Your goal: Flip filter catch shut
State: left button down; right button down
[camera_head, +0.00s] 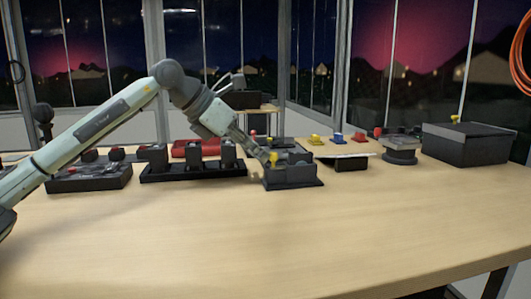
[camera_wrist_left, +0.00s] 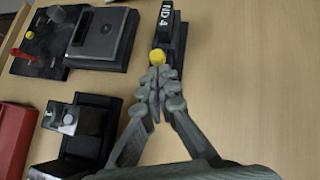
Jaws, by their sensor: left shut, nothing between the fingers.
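The filter unit is a dark block (camera_head: 293,180) near the middle of the table in the head view. In the left wrist view it is a narrow black block (camera_wrist_left: 170,22) with a white label that seems to read ND 4 or HD 4. A yellow knob (camera_wrist_left: 158,57), which looks like the catch's tip, sits at its near end; it also shows in the head view (camera_head: 273,158). My left gripper (camera_wrist_left: 160,78) is shut and empty, its fingertips right beside the yellow knob. I cannot tell whether they touch. My right gripper is out of view.
Left of the filter unit stand a black rack (camera_head: 195,174) with upright blocks and a control box (camera_head: 90,178). To the right are a flat-topped stand (camera_head: 350,163), a round dark device (camera_head: 400,152) and a large black case (camera_head: 470,147). The front of the table is clear.

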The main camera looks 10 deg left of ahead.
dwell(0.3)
pick_arm(q)
jog(key=shift+d, duration=0.2)
jog(key=shift+w+d, duration=0.3)
jog(key=shift+d, duration=0.4)
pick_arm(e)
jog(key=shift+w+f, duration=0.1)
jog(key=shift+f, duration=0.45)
pick_arm(q)
jog(key=shift+a, duration=0.1)
